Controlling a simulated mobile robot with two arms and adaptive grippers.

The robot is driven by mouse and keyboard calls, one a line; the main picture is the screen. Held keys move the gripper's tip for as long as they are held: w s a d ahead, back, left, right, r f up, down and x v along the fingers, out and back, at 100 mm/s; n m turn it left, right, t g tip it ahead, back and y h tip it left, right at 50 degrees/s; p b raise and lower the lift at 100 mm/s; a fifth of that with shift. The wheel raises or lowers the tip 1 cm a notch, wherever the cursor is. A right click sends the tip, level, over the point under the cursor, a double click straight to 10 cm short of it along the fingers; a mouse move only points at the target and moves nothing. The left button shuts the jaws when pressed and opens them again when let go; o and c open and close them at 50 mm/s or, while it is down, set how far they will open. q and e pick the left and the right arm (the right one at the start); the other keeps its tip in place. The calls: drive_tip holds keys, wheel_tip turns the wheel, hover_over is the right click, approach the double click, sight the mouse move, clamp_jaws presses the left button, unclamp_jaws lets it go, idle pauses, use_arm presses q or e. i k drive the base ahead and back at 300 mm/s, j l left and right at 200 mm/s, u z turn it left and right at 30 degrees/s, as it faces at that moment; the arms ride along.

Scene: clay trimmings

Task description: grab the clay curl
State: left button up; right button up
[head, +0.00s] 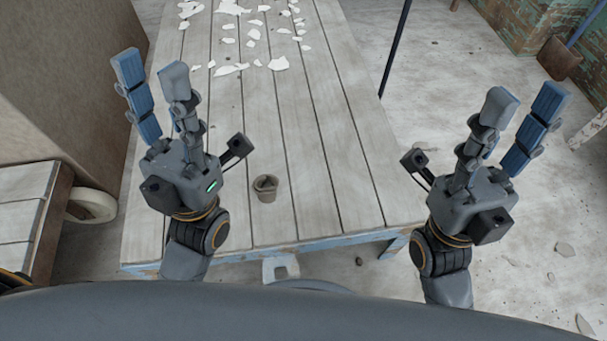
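A small grey-brown rolled or cup-shaped piece, which looks like the clay curl (265,188), sits near the front edge of the plank table (310,150). A dark hollow shows in its top. My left gripper (150,72) is raised to the left of the piece, its fingers apart and pointing up the picture, with nothing between them. My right gripper (524,100) is also raised with fingers apart and empty, right of the table's edge. Neither gripper touches the piece. It is fully in view.
Several white flakes (281,63) lie scattered across the table's far end. Bare planks surround the small piece. A cardboard-brown block (60,80) and a wheeled wooden cart (30,205) stand at the left. A dark thin post (396,45) rises beside the table's right edge.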

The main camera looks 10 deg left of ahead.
sight(267, 195)
drive_tip(key=i+l+u, duration=0.25)
drive_tip(key=l, duration=0.4)
drive_tip(key=l+u, duration=0.3)
drive_tip(key=l, duration=0.3)
drive_tip(key=u, duration=0.7)
